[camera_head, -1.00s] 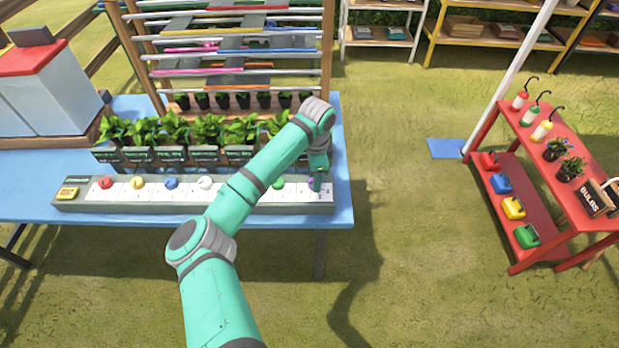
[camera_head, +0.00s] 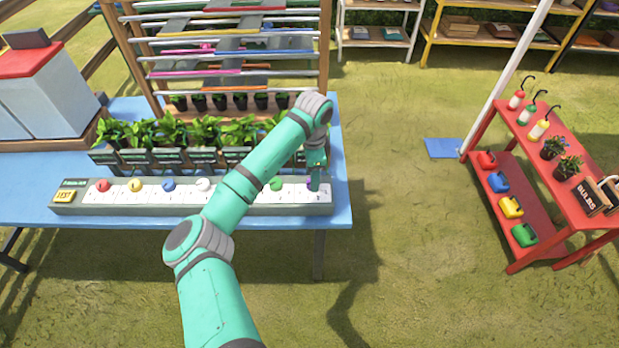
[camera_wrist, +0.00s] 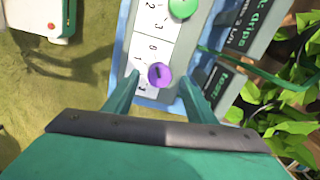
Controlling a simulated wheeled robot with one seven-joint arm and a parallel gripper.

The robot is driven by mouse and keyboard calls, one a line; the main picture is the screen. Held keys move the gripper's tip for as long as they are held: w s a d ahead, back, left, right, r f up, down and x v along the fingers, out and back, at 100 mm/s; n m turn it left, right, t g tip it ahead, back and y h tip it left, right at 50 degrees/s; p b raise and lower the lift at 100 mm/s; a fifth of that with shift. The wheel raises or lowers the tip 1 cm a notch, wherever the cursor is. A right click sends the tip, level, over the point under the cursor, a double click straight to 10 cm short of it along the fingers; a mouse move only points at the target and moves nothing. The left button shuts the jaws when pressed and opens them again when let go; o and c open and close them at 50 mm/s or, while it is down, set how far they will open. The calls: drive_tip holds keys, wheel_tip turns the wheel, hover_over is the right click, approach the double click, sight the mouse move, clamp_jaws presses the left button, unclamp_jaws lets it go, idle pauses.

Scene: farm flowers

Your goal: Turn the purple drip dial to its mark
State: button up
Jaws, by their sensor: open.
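The purple drip dial (camera_wrist: 160,75) sits at the end of the pale dial panel (camera_wrist: 141,47), with a dark pointer line on its face. Printed numbers show beside it; which one the pointer meets is too small to tell. My gripper (camera_wrist: 157,88) is open, its two teal fingers on either side of the dial in the wrist view, apart from it as far as I can see. In the head view my gripper (camera_head: 316,172) is over the right end of the panel (camera_head: 150,197), and the purple dial (camera_head: 312,184) is mostly hidden under it.
A green dial (camera_head: 276,184) is to the left on the panel, with white, blue, yellow and red dials farther left. A yellow test button (camera_head: 65,196) is at the far left end. Potted plants (camera_head: 200,135) stand behind the panel on the blue table (camera_head: 25,185).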

wheel_tip(320, 180, up, 9)
drive_tip(key=shift+f, duration=0.15)
idle(0.5)
